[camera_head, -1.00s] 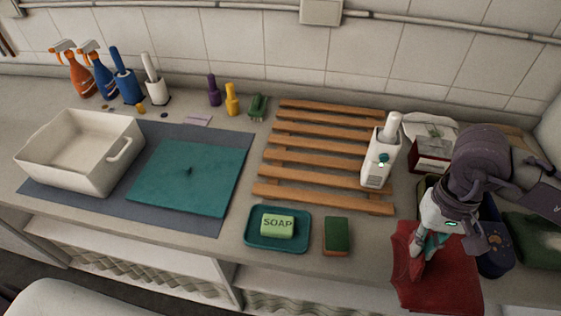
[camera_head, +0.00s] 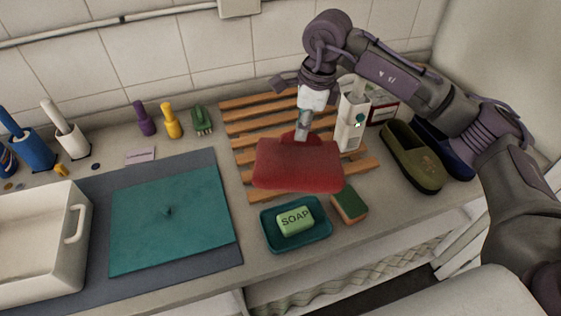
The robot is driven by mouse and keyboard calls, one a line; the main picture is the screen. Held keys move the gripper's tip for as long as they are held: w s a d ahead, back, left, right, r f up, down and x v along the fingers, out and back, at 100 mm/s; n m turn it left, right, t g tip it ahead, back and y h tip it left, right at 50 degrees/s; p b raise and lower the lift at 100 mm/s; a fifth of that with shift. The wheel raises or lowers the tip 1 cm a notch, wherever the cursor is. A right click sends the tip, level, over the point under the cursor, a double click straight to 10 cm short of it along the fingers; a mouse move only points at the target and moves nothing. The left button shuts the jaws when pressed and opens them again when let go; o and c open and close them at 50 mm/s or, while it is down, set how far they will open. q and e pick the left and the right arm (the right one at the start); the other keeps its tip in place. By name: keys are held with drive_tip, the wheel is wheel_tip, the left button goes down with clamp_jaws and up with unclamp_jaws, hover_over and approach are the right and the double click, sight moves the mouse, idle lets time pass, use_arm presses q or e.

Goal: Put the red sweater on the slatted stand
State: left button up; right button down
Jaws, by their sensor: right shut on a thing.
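The red sweater (camera_head: 298,166) is a folded red cloth, held over the front part of the slatted stand. My right gripper (camera_head: 302,132) is shut on its upper edge from above. The slatted stand (camera_head: 262,104) is a wooden rack of several slats. The sweater and my right arm hide part of its middle and front. I cannot tell whether the sweater touches the slats. My left gripper is not in view.
A white dispenser (camera_head: 351,122) stands at the stand's right side. Green and blue shoes (camera_head: 412,160) are to the right. A white basin (camera_head: 40,245) is at left.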

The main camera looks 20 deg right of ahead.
drive_tip(key=w+d+r+m+t+h+b, duration=0.15)
drive_tip(key=w+m, duration=0.45)
drive_tip(key=m, duration=0.7)
wheel_tip(320, 180, down, 10)
drive_tip(key=p, duration=0.3)
drive_tip(key=shift+a+r, duration=0.15)
drive_tip(key=shift+r, duration=0.1)
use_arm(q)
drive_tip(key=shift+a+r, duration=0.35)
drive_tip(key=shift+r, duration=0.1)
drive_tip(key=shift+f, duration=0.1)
use_arm(e)
drive_tip(key=shift+f, duration=0.1)
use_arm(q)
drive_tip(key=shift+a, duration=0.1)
use_arm(e)
drive_tip(key=c, duration=1.2)
unclamp_jaws()
